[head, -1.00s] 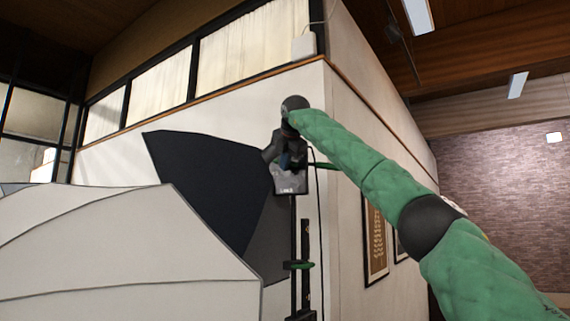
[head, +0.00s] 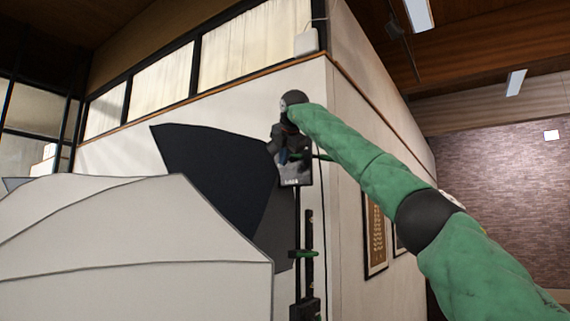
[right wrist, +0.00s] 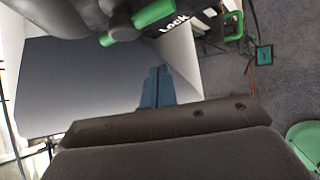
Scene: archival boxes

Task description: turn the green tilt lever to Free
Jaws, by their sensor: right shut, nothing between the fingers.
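A green lever (head: 323,157) sticks out to the right of a dark lamp head (head: 296,175) on a stand. In the right wrist view a green lever (right wrist: 152,14) shows close up at the top edge, beside the white word "Lock"; no "Free" mark is visible. My right gripper (head: 285,146) hangs from the wrist in front of the lamp head, small and dark. In the right wrist view its blue-grey fingers (right wrist: 157,88) are together and empty, below the lever in the picture. I cannot tell whether they touch anything. My left gripper is out of view.
A large pale panelled shape (head: 130,230) fills the lower left, with a dark panel (head: 205,175) behind it. The stand's pole carries another green lever (head: 303,254). A white wall corner stands close behind; framed pictures (head: 375,235) hang on its right side.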

